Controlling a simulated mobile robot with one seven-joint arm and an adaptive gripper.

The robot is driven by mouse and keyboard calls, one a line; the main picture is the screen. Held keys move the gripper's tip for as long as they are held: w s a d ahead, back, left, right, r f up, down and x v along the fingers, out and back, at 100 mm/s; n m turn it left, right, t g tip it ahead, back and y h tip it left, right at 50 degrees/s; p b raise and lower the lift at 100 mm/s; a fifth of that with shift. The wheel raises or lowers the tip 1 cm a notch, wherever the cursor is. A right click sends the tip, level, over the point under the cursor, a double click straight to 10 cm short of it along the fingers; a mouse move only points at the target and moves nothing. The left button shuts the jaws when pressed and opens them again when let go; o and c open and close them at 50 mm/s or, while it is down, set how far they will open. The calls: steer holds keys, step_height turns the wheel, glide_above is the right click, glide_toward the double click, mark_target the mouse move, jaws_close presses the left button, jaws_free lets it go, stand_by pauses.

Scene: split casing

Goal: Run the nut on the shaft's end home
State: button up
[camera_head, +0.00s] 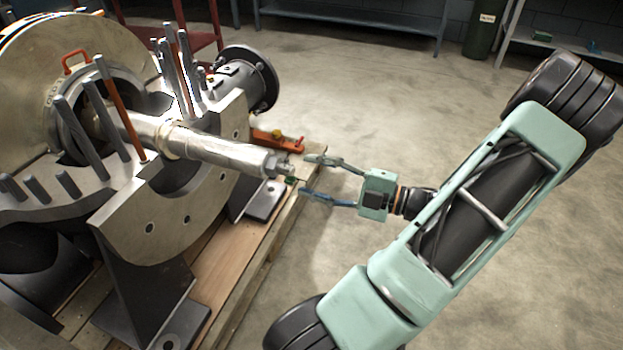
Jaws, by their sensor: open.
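The steel shaft (215,148) lies across the open lower half of the casing (173,222), its free end pointing right. The nut (277,163) sits around the shaft's end, with a thinner tip standing out beyond it. My gripper (304,175) is open, its two blue fingers spread, just right of the shaft's tip and facing it. It holds nothing. From this view I cannot tell whether the fingertips are level with the nut, or how far the nut stands from its seat.
Several upright studs (78,135) line the casing flange. An orange tool (277,139) lies behind the shaft's end on the wooden pallet (262,258). A small green item (291,180) lies below the tip. A red stand (190,35) is behind; the floor (360,110) at right is clear.

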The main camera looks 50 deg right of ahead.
mark_target(274, 163)
steer(key=b+x, duration=0.1)
steer(key=x, duration=0.7)
steer(key=shift+w+a, duration=0.15)
steer(key=shift+w, duration=0.15)
steer(key=shift+w+a, duration=0.1)
steer(key=shift+w, duration=0.05)
steer(key=shift+w+a+r, duration=0.1)
steer(key=shift+w, duration=0.15)
steer(key=shift+o, duration=1.1)
steer(key=c, duration=0.7)
steer(key=shift+r, duration=0.1)
